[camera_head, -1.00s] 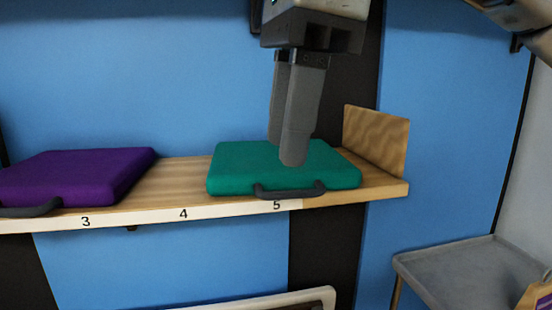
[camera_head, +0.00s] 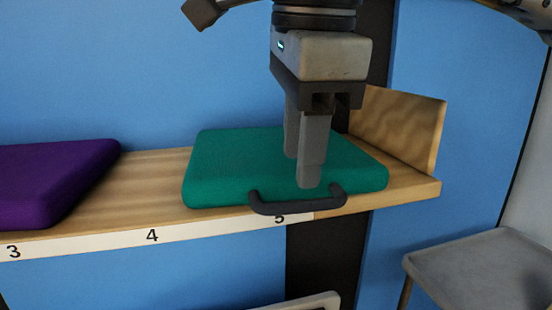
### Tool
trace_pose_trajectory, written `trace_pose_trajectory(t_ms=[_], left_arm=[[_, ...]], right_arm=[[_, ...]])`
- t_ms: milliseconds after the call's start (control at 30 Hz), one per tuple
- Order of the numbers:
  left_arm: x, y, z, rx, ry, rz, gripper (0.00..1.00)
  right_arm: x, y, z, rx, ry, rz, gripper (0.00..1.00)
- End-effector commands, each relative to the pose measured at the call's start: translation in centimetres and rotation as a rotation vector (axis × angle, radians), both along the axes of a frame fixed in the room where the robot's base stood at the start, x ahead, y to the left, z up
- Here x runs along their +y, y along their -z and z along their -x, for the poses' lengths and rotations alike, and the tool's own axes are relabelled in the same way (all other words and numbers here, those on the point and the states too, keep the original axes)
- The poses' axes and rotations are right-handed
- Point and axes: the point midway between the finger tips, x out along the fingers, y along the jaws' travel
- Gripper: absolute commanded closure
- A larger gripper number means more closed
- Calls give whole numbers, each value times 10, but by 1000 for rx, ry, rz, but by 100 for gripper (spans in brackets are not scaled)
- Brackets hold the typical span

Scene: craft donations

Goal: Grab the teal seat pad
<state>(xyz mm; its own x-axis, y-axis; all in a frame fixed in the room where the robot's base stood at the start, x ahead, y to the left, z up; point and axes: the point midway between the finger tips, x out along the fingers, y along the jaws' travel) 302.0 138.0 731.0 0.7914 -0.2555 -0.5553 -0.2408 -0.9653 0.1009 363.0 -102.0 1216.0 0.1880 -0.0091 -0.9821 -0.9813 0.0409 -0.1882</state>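The teal seat pad (camera_head: 235,165) lies flat on the wooden shelf, over the number 5. A dark grey handle (camera_head: 297,206) sticks out from its front edge. My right gripper (camera_head: 301,172) points down over the pad, just behind the handle. Its two fingers are spread front to back, with nothing seen between them. The near fingertip is close to the pad's front edge; I cannot tell whether it touches. The fingers hide part of the pad's top. My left gripper is not in view.
A purple pad (camera_head: 55,180) lies on the shelf (camera_head: 140,195) at the left, with bare wood between the pads. An upright wooden end board (camera_head: 400,130) stands close to the teal pad's right. A grey tray-like surface (camera_head: 470,265) is lower right.

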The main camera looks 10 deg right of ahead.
Motion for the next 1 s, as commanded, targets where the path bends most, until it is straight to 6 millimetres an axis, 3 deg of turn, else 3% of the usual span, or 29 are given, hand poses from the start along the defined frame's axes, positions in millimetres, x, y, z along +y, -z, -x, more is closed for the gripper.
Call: trace_pose_trajectory(t_ms=[233,500,800,933,1000], left_arm=[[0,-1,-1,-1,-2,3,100],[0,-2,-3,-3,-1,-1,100],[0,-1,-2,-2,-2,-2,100],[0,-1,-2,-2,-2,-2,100],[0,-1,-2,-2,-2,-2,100]], right_arm=[[1,18,-2,1,0,1,62],[5,55,-7,1,1,0,62],[5,60,-8,1,1,-2,62],[5,60,-8,1,1,-2,98],[5,60,-8,1,1,-2,100]])
